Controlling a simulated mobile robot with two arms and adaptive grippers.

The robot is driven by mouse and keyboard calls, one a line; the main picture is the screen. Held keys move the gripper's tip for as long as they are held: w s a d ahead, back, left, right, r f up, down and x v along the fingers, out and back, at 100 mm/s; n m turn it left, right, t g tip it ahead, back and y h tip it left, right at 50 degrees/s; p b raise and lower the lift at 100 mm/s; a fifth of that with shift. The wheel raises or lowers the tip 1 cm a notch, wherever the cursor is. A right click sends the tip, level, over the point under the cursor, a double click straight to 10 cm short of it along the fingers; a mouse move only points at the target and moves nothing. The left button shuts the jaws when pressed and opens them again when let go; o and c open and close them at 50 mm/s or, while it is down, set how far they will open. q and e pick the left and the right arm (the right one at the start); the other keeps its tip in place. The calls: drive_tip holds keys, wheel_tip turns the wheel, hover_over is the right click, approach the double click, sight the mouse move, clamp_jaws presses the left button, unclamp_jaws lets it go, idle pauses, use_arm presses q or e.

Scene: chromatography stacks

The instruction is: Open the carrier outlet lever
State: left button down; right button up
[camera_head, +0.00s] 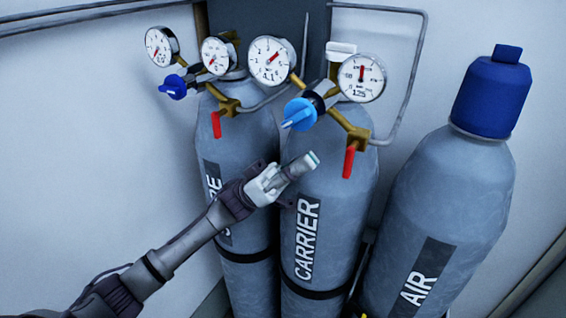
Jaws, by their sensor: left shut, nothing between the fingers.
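The carrier cylinder (318,231) is grey and stands in the middle, with a white CARRIER label. Its red outlet lever (349,162) hangs down from a brass valve (356,138) at its upper right. A light blue knob (300,114) sits on its regulator. My left gripper (311,159) is shut and empty. It is in front of the carrier cylinder, below the blue knob and to the left of the red lever, apart from the lever in the picture. My right gripper is not in view.
A second cylinder (247,146) stands left, its label partly hidden by my arm, with its own red lever (216,124) and dark blue knob (173,87). Several gauges sit above. The blue-capped AIR cylinder (440,190) stands right. Metal pipes run along the wall.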

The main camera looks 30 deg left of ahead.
sight(349, 163)
use_arm(q)
drive_tip(key=d+p, duration=0.1)
drive_tip(key=d, duration=0.3)
drive_tip(key=shift+s, duration=0.1)
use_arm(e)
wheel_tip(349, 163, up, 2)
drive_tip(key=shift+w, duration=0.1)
use_arm(q)
drive_tip(key=shift+f, duration=0.1)
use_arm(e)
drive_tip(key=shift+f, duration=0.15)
